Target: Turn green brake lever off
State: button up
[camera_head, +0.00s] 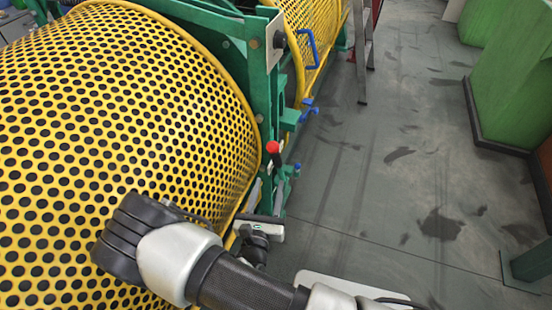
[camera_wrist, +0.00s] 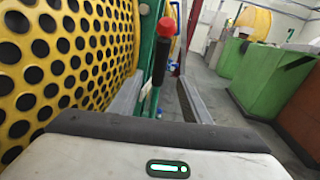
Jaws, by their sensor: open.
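A lever with a red knob (camera_head: 273,148) stands beside the green machine frame (camera_head: 262,80). In the wrist view the same red knob (camera_wrist: 166,26) tops a dark rod, with a green part below it. My gripper (camera_head: 268,183) is open just below and in front of the knob in the head view. In the wrist view its two grey fingers (camera_wrist: 160,98) lie on either side of the lever line, with the knob above and beyond them. I cannot tell whether either finger touches the lever. The lever's base is hidden.
A yellow perforated guard (camera_head: 120,110) fills the left, close to my arm. Blue handles (camera_head: 309,48) sit farther along the machine. A ladder-like metal stand (camera_head: 362,55) stands behind. Green blocks (camera_head: 510,75) stand at the right. The grey floor (camera_head: 400,180) between is open.

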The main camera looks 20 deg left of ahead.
aim_at(275, 162)
jog(key=w, duration=0.4)
jog(key=w+a, duration=0.1)
jog(key=w, duration=0.3)
jog(key=w+b, duration=0.1)
jog(key=w, duration=0.3)
jog(key=shift+w+a, duration=0.1)
jog(key=shift+a, duration=0.05)
grip_shut()
